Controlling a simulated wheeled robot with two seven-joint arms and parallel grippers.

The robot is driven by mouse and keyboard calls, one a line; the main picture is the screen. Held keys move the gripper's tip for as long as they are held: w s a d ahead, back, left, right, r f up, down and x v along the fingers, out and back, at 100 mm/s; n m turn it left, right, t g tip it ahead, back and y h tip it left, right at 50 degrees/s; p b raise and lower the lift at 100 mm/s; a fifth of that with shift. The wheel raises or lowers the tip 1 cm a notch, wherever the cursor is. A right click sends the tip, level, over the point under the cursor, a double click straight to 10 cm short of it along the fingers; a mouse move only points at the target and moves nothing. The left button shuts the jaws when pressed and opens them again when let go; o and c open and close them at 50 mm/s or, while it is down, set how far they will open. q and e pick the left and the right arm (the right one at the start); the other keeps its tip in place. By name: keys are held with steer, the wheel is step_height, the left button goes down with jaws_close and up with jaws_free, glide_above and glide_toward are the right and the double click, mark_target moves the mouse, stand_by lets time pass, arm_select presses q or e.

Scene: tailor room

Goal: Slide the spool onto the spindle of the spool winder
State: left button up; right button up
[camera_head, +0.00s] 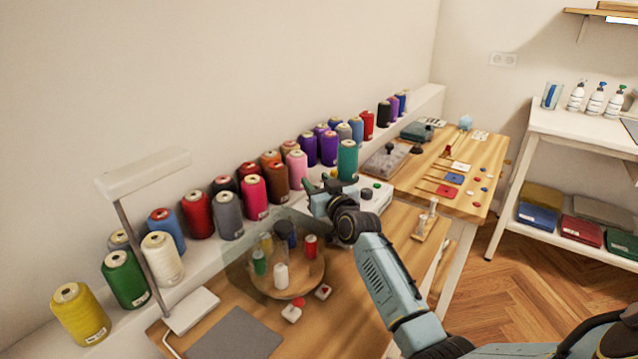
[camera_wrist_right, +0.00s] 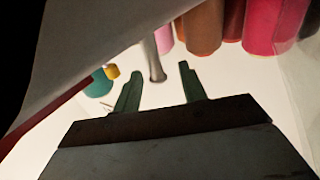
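The spool winder (camera_head: 374,203), a white machine with dark knobs, stands at the back of the near table, partly hidden by my right arm. My right gripper (camera_head: 320,184) is just left of it. In the right wrist view my right gripper (camera_wrist_right: 158,84) is open, its green fingers apart with nothing held. A grey upright rod (camera_wrist_right: 154,58), perhaps the spindle, shows beyond the fingertips. A teal spool (camera_head: 347,160) stands behind the winder. Small green (camera_head: 259,263), white (camera_head: 281,275) and red (camera_head: 311,246) spools stand on a round wooden stand. My left gripper is out of view.
Large thread cones (camera_head: 228,216) line the ledge behind. A white lamp (camera_head: 145,175) stands at the left. Another table (camera_head: 470,205) holds small coloured pieces.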

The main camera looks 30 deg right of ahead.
mark_target(328, 219)
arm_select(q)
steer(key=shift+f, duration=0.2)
arm_select(e)
steer(key=shift+s+a+f, duration=0.1)
steer(key=shift+a+f, duration=0.05)
steer(key=shift+f, duration=0.35)
steer(key=shift+s+a+f, duration=0.1)
steer(key=shift+s+a, duration=0.05)
steer(key=shift+s, duration=0.1)
steer(key=s, duration=0.2)
steer(key=s+p, duration=0.2)
steer(key=s, duration=0.1)
steer(key=shift+s+a+r, duration=0.2)
steer(key=shift+s+a, duration=0.1)
arm_select(q)
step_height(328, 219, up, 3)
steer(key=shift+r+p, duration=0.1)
steer(key=shift+p, duration=0.45)
arm_select(e)
steer(key=s, duration=0.7)
steer(key=shift+a+r, duration=0.25)
steer(key=shift+r, duration=0.1)
